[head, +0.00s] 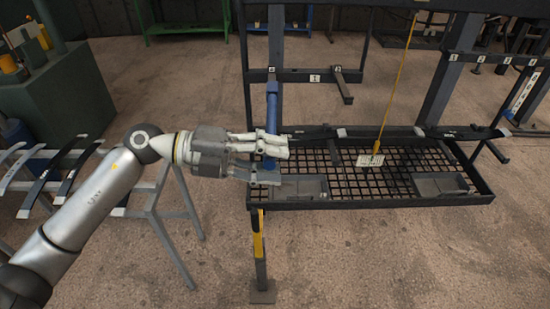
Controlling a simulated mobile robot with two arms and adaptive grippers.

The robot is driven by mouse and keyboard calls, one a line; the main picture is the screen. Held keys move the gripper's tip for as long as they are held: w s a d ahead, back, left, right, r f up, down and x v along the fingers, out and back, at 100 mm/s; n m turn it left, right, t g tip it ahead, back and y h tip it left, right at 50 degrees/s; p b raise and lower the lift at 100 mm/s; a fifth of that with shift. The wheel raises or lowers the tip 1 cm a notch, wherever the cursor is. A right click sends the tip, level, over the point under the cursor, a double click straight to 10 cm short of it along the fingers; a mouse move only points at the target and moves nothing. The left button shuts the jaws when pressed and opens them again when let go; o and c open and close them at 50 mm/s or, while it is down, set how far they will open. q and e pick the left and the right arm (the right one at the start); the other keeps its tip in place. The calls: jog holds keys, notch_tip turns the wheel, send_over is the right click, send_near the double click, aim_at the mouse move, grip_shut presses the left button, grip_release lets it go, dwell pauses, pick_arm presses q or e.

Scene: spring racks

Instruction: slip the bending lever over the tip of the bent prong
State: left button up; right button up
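A blue bar (271,105), which looks like the bending lever, stands upright at the left end of the rack. My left gripper (281,164) is at its lower part, and its pale fingers cross the bar. Some blue also shows between the upper and lower fingers. I cannot tell whether they grip it. A dark prong (343,86) slants out from the upper crossbar, right of the lever and apart from it. I cannot tell if this is the bent prong. The lever's lower end is hidden around the fingers. My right gripper is out of view.
A dark mesh shelf (340,201) with two grey trays (300,190) (440,186) lies below the crossbars. A yellow cable (396,85) hangs over it. A grey stand (165,214) with dark curved springs (78,165) is at left. Bare floor lies in front.

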pick_arm(q)
jog(key=a+r, duration=0.2)
jog(key=a, duration=0.9)
jog(key=shift+r, duration=0.15)
